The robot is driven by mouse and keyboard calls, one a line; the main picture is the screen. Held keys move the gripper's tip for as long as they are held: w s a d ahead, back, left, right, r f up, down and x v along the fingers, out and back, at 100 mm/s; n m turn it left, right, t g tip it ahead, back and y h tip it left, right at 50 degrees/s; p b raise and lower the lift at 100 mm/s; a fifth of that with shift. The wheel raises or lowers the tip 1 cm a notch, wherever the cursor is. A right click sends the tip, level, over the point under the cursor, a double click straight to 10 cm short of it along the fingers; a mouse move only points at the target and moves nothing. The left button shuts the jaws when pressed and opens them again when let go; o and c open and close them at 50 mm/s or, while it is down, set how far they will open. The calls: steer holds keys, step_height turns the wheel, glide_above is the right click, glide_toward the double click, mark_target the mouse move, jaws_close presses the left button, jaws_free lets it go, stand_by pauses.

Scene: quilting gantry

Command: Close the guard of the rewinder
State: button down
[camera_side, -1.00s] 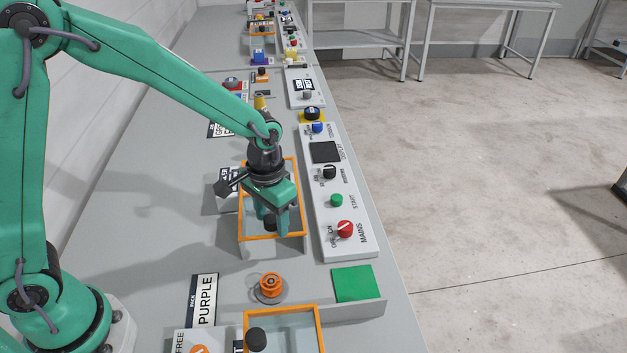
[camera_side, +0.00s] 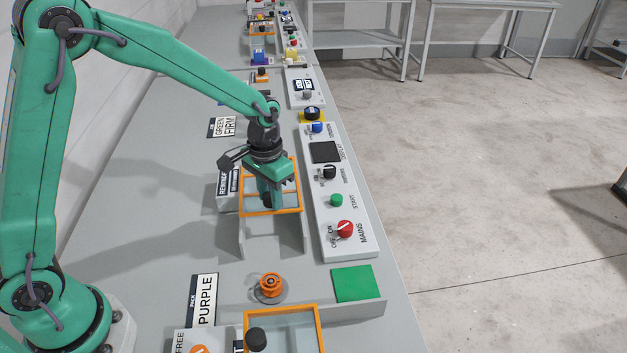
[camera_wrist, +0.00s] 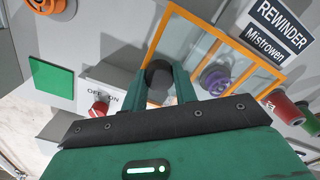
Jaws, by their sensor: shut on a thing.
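The guard of the rewinder is a clear panel with an orange frame (camera_side: 270,213); it also shows in the wrist view (camera_wrist: 240,46). My gripper (camera_side: 267,199) is over the guard, and in the wrist view its fingers (camera_wrist: 168,86) are shut on the guard's dark knob (camera_wrist: 158,72). The rewinder's sign (camera_side: 228,184) stands left of the guard and reads REWINDER in the wrist view (camera_wrist: 277,28). Grey side walls (camera_side: 306,233) extend toward the camera beyond the guard's front edge. A purple spool (camera_wrist: 214,80) shows through or beside the panel.
A control panel (camera_side: 332,215) with a red mains switch (camera_side: 345,230) stands close on the right. In front are an orange spool (camera_side: 270,286), a green plate (camera_side: 353,283) and another orange-framed guard (camera_side: 319,330). The bench left of the rewinder is largely clear.

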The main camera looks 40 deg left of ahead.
steer(key=w+a, duration=0.5)
steer(key=shift+w+a, duration=0.2)
steer(key=shift+w, duration=0.1)
steer(key=c, duration=1.1)
jaws_free()
steer(key=shift+s+r, duration=0.1)
step_height(320, 180, up, 8)
steer(key=shift+f, duration=0.2)
steer(key=shift+r, duration=0.1)
